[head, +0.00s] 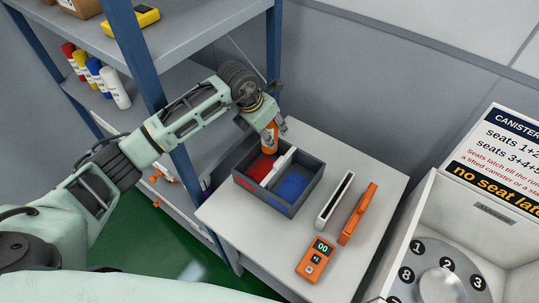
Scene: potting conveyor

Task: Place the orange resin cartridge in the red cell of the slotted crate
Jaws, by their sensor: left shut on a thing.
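My left gripper (268,131) points down above the slotted crate and is shut on the orange resin cartridge (268,146). The cartridge is upright, with its lower end over the back part of the red cell; I cannot tell whether it touches anything inside. The dark grey crate (308,193) stands on a light table and has a white divider between its two coloured cells. The red cell (259,170) is on the left and the blue cell (292,187) on the right. My right gripper is not in view.
A white bar-shaped item (335,201), an orange long item (358,213) and an orange handheld meter (315,260) lie on the table (235,220) right of the crate. A blue-post shelf (150,100) stands at left. A canister station with numbered seats (445,285) is at right.

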